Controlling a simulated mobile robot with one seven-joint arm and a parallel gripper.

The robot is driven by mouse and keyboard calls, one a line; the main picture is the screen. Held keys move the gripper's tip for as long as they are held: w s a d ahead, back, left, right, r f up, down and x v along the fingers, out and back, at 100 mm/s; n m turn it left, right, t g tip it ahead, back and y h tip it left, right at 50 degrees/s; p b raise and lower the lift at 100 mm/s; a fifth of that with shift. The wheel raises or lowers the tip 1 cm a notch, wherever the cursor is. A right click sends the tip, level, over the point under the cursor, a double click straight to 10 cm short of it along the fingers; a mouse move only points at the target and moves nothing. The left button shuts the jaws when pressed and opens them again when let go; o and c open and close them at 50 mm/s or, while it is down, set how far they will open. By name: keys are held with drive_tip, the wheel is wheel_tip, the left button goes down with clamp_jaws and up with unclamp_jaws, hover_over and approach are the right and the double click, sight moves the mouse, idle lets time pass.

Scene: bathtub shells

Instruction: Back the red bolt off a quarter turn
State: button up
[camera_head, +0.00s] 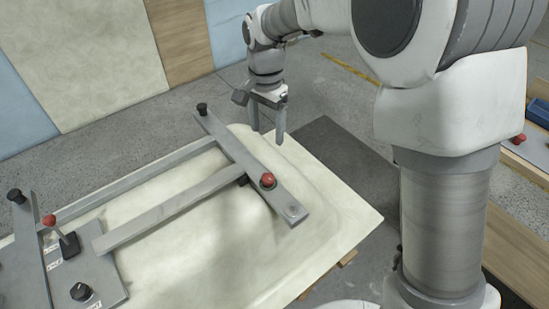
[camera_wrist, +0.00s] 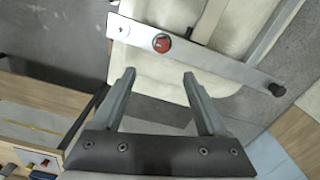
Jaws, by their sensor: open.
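The red bolt (camera_head: 268,180) sits near the right end of a flat grey metal bar (camera_head: 240,160) that lies across a pale bathtub shell (camera_head: 330,200). A dark ring shows around the bolt's base. In the wrist view the red bolt (camera_wrist: 162,44) is at the top middle, on the bar (camera_wrist: 205,60), beyond the fingertips. My gripper (camera_head: 268,128) is open and empty, above the far edge of the shell and apart from the bolt. In the wrist view my gripper (camera_wrist: 160,75) shows both fingers spread, with nothing between them.
A black knob (camera_head: 202,108) stands at the bar's far end. A red-tipped lever (camera_head: 62,238) and a black knob (camera_head: 82,291) sit on a plate at lower left. A bench with another red knob (camera_head: 519,138) is at right. Space above the shell is clear.

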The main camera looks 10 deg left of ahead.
sight(268, 177)
drive_tip(key=f, duration=1.2)
drive_tip(key=f+b, duration=0.1)
drive_tip(key=f, duration=0.4)
drive_tip(key=shift+w+a+f, duration=0.2)
drive_tip(key=shift+w+f, duration=0.15)
drive_tip(key=shift+f, duration=0.05)
clamp_jaws()
